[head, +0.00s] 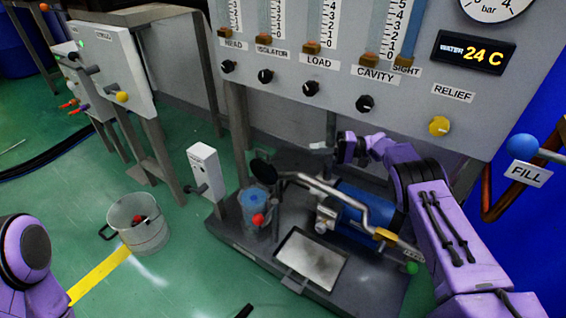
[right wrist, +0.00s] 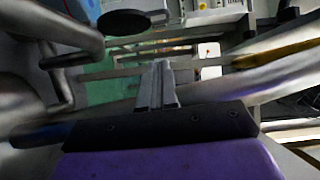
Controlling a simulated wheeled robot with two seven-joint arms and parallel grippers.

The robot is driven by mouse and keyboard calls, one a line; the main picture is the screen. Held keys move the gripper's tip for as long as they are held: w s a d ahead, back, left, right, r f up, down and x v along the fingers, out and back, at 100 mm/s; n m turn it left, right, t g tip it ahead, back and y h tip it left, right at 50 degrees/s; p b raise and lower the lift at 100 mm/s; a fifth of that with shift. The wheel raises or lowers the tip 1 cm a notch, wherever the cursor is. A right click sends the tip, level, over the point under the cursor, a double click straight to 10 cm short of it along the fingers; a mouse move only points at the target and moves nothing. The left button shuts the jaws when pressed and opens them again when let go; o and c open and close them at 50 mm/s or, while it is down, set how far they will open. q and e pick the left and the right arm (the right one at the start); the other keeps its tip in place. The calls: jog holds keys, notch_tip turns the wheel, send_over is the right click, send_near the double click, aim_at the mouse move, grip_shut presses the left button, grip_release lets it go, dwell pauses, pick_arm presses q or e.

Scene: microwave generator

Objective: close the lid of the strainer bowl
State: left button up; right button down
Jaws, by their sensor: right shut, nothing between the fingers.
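The strainer bowl appears to be the grey cylinder with a blue top (head: 258,198) on the dark base plate, with a red ball (head: 258,220) at its front. A dark round disc (head: 263,165), probably its lid, stands tilted up behind the blue top, apart from it. A similar dark disc (right wrist: 125,22) shows in the right wrist view beside a blue part (right wrist: 84,9). My right gripper (head: 319,147) is to the right of the disc and a little behind it, shut and empty; its fingers (right wrist: 157,85) also show shut in the right wrist view. My left gripper is out of view.
A bent metal pipe (head: 335,192) and a blue cylinder (head: 352,215) stand right of the bowl. A flat tray (head: 311,260) lies in front. The gauge panel (head: 330,75) overhangs behind. A metal bucket (head: 145,237) stands on the floor at left.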

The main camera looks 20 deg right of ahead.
jog(key=b, duration=0.3)
send_near(263, 167)
jog(key=w+r, duration=0.4)
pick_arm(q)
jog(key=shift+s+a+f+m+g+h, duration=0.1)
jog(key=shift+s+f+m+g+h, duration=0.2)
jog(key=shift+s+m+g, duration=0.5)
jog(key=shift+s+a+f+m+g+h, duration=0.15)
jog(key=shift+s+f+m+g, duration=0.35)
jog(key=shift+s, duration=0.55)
pick_arm(e)
jog(key=shift+s+a, duration=0.35)
jog(key=shift+a, duration=0.35)
jog(key=shift+s+a, duration=0.35)
jog(key=shift+a, duration=0.4)
jog(key=shift+s+a, duration=0.4)
jog(key=shift+a, duration=0.3)
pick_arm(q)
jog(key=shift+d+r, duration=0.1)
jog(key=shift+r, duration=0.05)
